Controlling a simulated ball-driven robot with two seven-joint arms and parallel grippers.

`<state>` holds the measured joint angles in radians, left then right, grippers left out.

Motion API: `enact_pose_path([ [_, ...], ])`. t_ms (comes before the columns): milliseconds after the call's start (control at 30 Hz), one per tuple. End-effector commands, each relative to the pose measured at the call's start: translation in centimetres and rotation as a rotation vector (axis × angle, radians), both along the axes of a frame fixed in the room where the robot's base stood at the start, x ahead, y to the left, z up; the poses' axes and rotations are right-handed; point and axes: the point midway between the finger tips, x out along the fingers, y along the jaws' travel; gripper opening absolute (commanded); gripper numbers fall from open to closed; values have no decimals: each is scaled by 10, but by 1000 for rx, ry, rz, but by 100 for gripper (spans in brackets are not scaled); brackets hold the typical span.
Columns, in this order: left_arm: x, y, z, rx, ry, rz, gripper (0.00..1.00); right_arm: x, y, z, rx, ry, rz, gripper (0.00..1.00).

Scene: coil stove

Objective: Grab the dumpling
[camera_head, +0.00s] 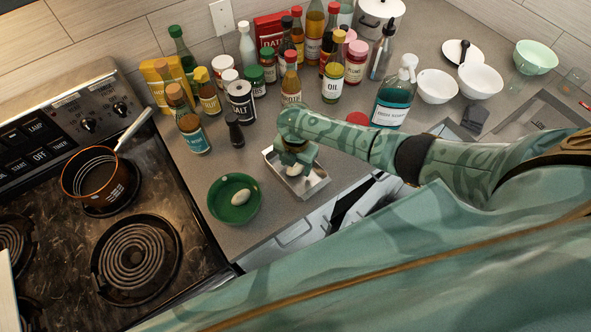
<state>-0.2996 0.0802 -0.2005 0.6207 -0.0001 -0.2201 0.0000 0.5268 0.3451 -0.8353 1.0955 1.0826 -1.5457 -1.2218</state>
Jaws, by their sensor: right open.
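My right gripper (296,166) is over a small metal tray (316,184) on the counter. It points down and is open. A pale dumpling (294,171) shows partly at the fingers, inside the tray; the gripper hides most of it, and I cannot tell whether the fingers touch it. Another pale, rounded piece, which looks like a dumpling (240,197), lies in a green bowl (222,212) left of the tray. My left gripper is not in view.
A coil stove with an orange saucepan (87,182) is at left. Several bottles and jars, including a salt jar (240,100) and an oil bottle (334,75), crowd the counter behind the tray. A teal soap bottle (393,103) and white bowls (437,86) stand right, beyond my arm.

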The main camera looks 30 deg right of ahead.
Motion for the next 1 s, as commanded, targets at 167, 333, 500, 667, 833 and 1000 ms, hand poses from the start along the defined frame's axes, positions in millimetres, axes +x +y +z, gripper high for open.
enact_pose_path([
  [167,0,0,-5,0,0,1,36,0,0,-12,-1,-2,1,59],
  [333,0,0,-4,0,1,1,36,0,0,-11,-1,-2,1,56],
  [500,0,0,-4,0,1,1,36,0,-1,-11,-1,-2,0,9],
  [667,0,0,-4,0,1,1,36,0,-1,-11,-1,-2,0,9],
  [833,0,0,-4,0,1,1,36,0,-1,-10,-1,-2,0,9],
  [1000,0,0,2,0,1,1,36,1,-1,3,0,-2,0,9],
])
